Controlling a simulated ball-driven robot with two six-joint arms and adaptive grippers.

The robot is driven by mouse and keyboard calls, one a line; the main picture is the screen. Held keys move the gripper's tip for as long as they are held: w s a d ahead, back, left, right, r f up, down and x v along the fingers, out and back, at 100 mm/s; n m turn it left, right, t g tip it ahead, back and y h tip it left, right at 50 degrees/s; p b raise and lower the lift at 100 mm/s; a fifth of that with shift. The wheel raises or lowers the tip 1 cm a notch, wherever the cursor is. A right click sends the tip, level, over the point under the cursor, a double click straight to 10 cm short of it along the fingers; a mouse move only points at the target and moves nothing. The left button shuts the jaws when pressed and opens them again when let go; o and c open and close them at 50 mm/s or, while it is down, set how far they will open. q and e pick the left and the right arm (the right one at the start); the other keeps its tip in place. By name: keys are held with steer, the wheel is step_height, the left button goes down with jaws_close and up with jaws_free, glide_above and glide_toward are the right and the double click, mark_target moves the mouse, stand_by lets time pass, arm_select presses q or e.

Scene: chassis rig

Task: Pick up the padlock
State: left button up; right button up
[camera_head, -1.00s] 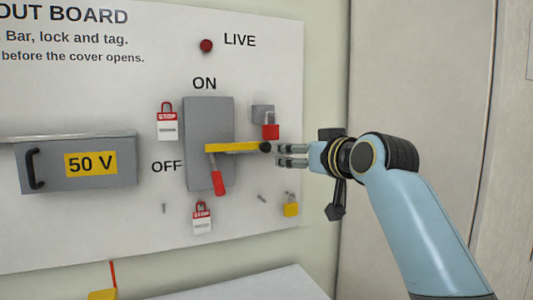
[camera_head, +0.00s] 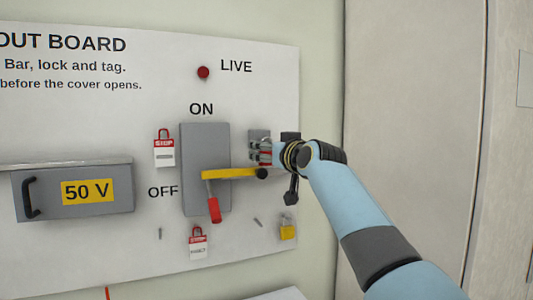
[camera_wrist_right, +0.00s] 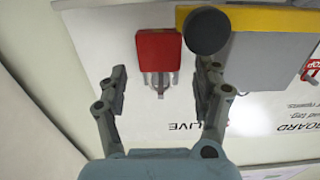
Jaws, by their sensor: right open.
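A red padlock (camera_wrist_right: 158,49) with a grey shackle hangs on a grey bracket (camera_head: 259,135) on the board, to the right of the switch box. My right gripper (camera_head: 259,150) is at the padlock, and in the head view its fingers hide most of it. In the right wrist view, the open fingers (camera_wrist_right: 163,78) stand on either side of the padlock and shackle, with visible gaps. I cannot tell the remaining depth to it. A smaller yellow padlock (camera_head: 287,227) hangs lower on the board. My left gripper is not in view.
A yellow bar (camera_head: 230,174) with a black end knob (camera_wrist_right: 207,32) crosses the switch box (camera_head: 205,145), close to the right finger. A red handle (camera_head: 214,209) hangs below it. Red-and-white tags (camera_head: 164,148) and a 50 V cover (camera_head: 72,190) are further left.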

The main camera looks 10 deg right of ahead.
steer(key=shift+w, duration=0.1)
steer(key=c, duration=1.3)
